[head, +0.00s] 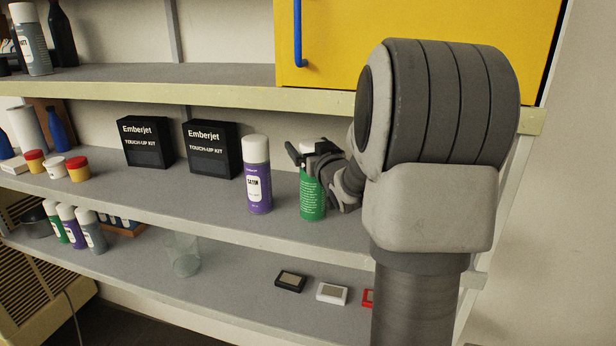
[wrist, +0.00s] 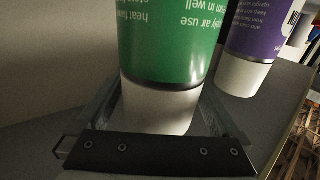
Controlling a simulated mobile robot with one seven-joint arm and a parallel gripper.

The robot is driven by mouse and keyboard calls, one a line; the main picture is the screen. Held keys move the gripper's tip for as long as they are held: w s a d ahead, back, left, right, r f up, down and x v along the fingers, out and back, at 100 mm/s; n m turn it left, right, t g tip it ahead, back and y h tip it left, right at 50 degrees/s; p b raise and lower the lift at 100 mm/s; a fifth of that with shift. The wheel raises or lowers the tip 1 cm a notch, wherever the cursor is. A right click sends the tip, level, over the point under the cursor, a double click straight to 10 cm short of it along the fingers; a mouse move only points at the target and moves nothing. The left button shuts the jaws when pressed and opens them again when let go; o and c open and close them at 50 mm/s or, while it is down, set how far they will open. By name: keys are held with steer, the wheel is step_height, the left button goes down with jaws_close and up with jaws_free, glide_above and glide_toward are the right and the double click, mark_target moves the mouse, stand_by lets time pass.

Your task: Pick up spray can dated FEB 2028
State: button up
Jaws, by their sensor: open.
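A green spray can (head: 311,202) with a white cap stands upright on the middle shelf. My gripper (head: 308,158) is open at its cap. In the wrist view, which is upside down, the fingers (wrist: 162,105) lie on either side of the white cap of the green can (wrist: 168,40); I cannot tell whether they touch it. A purple spray can (head: 258,188) stands just left of it, also seen in the wrist view (wrist: 256,38). Green (head: 54,222), purple (head: 70,226) and grey (head: 91,230) cans stand on the lower shelf. No date is readable on any can.
Two black Emberjet boxes (head: 145,142) (head: 211,150) stand left of the purple can. A clear glass (head: 184,254) and small framed items (head: 331,293) are on the lower shelf. A yellow cabinet (head: 420,40) with a blue handle is above. A grey can (head: 32,45) stands on the top shelf.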

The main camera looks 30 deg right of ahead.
steer(key=shift+c, duration=0.3)
jaws_close()
steer(key=shift+r, duration=0.15)
